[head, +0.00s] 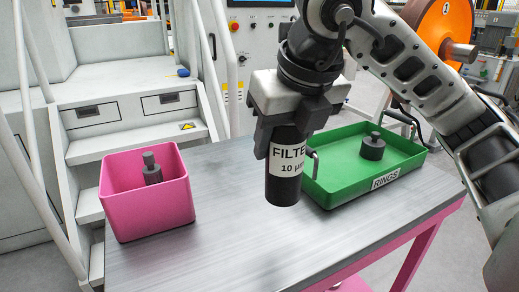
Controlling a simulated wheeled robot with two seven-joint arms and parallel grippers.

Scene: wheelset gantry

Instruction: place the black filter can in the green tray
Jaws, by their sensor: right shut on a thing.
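The black filter can (283,188), with a white "FILTER 10 µm" label, is upright in my right gripper (286,140), which is shut on it. The can hangs in front of the left end of the green tray (325,192) and hides part of its edge. I cannot tell the exact height of the can above the table. The green tray is labelled "RINGS" and holds a dark grey knobbed part (373,148) near its middle. My left gripper is not in view.
A pink bin (140,208) with a grey stepped part (152,170) inside stands on the left of the grey table (230,245). The table front between bin and tray is clear. White steps with railings (130,110) stand behind. An orange wheel (440,30) is at the back right.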

